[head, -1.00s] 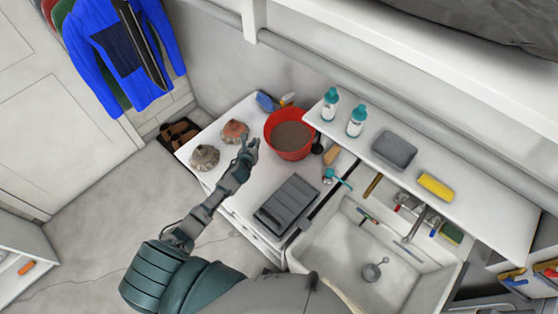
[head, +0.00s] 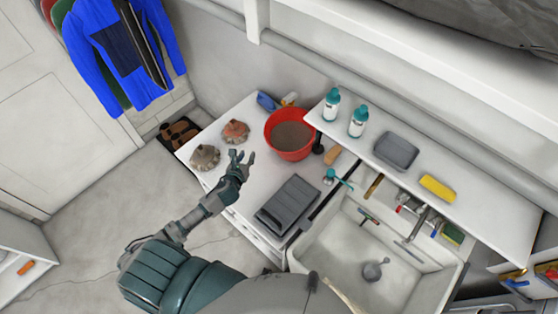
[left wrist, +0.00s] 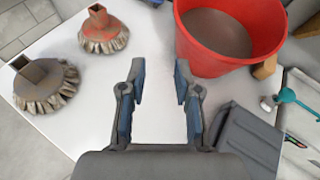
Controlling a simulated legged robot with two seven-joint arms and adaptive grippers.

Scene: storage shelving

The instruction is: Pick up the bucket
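The red bucket (head: 289,136) stands upright on the white cabinet top, toward its back right corner, and holds something grey-brown. It also shows in the left wrist view (left wrist: 228,38), just beyond my fingertips on the right. My left gripper (head: 243,158) is open and empty over the cabinet top, in front and to the left of the bucket, apart from it. In the left wrist view its two fingers (left wrist: 160,85) are spread with bare white surface between them. My right gripper is not in view.
Two brush heads, one red (head: 235,132) and one grey (head: 205,157), lie left of the bucket. A dark grey case (head: 288,205) lies in front. A shelf (head: 455,208) with two bottles (head: 331,104) and a sink (head: 335,240) are to the right. Bare top lies between.

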